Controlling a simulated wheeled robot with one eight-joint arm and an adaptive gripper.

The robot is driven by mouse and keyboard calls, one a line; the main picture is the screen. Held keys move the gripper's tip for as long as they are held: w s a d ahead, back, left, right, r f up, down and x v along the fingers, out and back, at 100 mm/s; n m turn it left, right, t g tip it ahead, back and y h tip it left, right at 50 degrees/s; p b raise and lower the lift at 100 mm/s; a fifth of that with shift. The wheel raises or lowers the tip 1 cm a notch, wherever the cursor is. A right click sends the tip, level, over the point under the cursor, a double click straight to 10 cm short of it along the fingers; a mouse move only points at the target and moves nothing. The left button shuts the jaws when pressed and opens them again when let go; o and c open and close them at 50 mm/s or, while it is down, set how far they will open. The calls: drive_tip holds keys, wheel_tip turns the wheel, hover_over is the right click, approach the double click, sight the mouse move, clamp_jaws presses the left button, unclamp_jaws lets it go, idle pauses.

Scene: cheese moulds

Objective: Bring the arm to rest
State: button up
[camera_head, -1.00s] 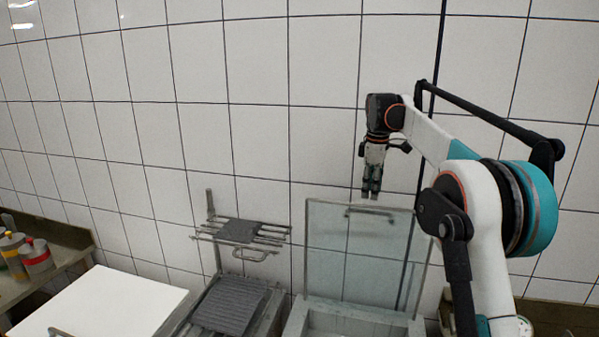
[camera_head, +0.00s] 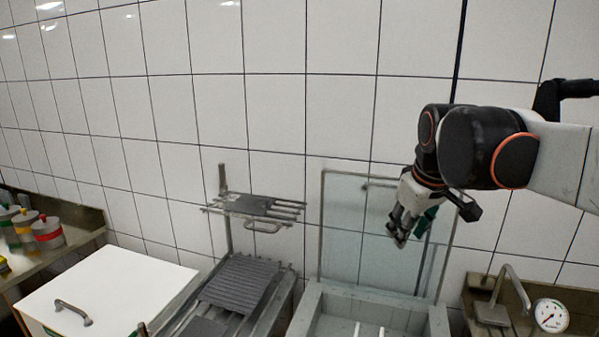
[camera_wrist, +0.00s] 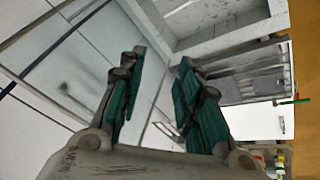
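My gripper (camera_head: 398,238) is in the air in front of the clear panel behind the basin, pointing down and slightly left in the head view. In the wrist view its two green-padded fingers (camera_wrist: 162,60) stand apart with nothing between them. It is open and empty. My arm comes in from the right, folded above the right part of the work area.
A pale basin (camera_head: 312,304) stands below my gripper with an upright clear panel (camera_head: 342,225) behind it. A ribbed press (camera_head: 240,283) and white-lidded box (camera_head: 110,285) are to the left. Several containers (camera_head: 47,232) stand far left. A dial gauge (camera_head: 550,315) is at right.

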drive_tip(key=s+a+f+m+t+b, duration=0.1)
drive_tip(key=s+f+m+b, duration=0.4)
drive_tip(key=s+f, duration=1.4)
drive_tip(key=shift+a+f+t+b, duration=0.3)
drive_tip(key=shift+f+t+b, duration=0.4)
drive_tip(key=shift+f+b, duration=0.15)
drive_tip(key=shift+d, duration=0.1)
